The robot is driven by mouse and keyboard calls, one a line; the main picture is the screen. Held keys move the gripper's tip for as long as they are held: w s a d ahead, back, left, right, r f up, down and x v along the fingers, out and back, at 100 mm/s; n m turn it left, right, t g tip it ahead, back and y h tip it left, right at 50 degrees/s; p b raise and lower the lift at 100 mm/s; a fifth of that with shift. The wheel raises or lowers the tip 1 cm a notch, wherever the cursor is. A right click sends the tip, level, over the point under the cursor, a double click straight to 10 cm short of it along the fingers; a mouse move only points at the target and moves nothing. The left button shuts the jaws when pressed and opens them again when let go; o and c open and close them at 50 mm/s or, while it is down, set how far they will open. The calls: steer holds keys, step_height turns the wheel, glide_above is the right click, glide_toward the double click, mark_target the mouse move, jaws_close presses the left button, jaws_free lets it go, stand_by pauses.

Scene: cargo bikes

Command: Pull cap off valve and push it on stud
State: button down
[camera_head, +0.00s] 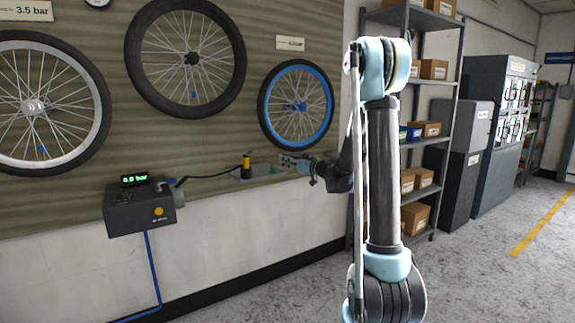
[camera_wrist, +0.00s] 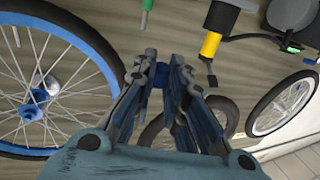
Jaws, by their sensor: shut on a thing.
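My gripper (camera_wrist: 160,78) is shut on a small dark blue piece, the cap (camera_wrist: 158,73), seen between the fingertips in the wrist view. In the head view my gripper (camera_head: 284,160) is in front of the wall below the blue-rimmed wheel (camera_head: 271,104). A green upright stud (camera_wrist: 147,8) shows at the top of the wrist view, apart from the cap. The stud (camera_head: 273,169) is small in the head view, just left of and below the fingertips. I cannot make out the bared valve clearly.
Two more wheels hang on the wall. Shelves (camera_head: 425,142) stand at right.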

steer(key=shift+w+a, duration=1)
steer(key=shift+w, duration=0.5)
steer(key=shift+w+a, duration=1.05)
steer(key=shift+w, duration=0.4)
steer(key=shift+w+a, duration=1)
steer(key=shift+w, duration=0.5)
steer(key=shift+f, duration=0.8)
steer(key=c, duration=1.2)
jaws_free()
steer(key=shift+d, duration=0.1)
steer(key=v, duration=0.9)
steer(key=shift+s+d, duration=0.15)
steer(key=shift+d, duration=0.15)
steer(key=shift+s, duration=0.1)
